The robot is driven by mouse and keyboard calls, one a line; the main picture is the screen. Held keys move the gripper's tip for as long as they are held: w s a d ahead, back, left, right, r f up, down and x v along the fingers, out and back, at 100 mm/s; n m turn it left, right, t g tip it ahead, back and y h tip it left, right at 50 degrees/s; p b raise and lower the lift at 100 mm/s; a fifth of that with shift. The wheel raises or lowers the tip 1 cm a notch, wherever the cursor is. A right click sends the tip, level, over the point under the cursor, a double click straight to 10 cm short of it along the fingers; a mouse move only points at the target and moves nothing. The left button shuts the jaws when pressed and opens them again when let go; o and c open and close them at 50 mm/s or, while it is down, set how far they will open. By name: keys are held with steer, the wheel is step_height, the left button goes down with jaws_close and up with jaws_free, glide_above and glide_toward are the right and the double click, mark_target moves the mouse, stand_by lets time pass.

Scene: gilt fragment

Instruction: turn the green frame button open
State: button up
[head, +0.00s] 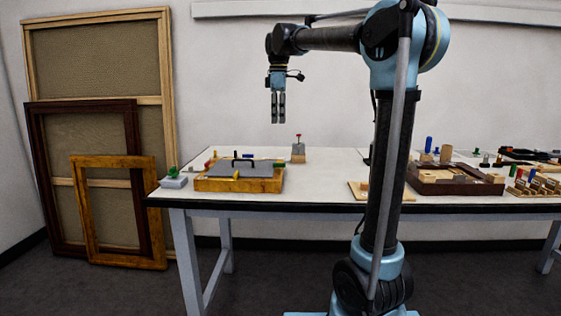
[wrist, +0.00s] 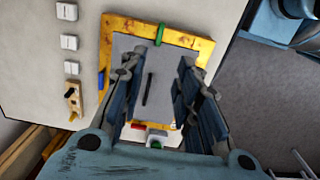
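The gilt frame (head: 240,185) lies flat on the table, holding a grey panel with a black handle (head: 243,161); it also shows in the wrist view (wrist: 200,45). The green frame button (head: 279,163) is on the frame's right rail. In the wrist view the green button (wrist: 159,35) is at the top rail, lying across it with its inner end at the panel's edge. My gripper (head: 278,121) points down, well above the frame. In the wrist view my gripper (wrist: 158,72) is open and empty, its fingers on either side of the handle.
Other buttons are blue (wrist: 101,80), red (wrist: 138,126) and yellow (head: 236,175). A white block with a green knob (head: 173,179) stands left of the frame. A stand with a red top (head: 298,150) is behind. A dark tray (head: 450,185) is at right.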

mark_target(279, 165)
step_height(279, 165, down, 17)
steer(key=shift+w+d+f, duration=0.1)
steer(key=shift+f, duration=0.05)
stand_by(0.5)
steer(key=shift+c, duration=0.6)
jaws_close()
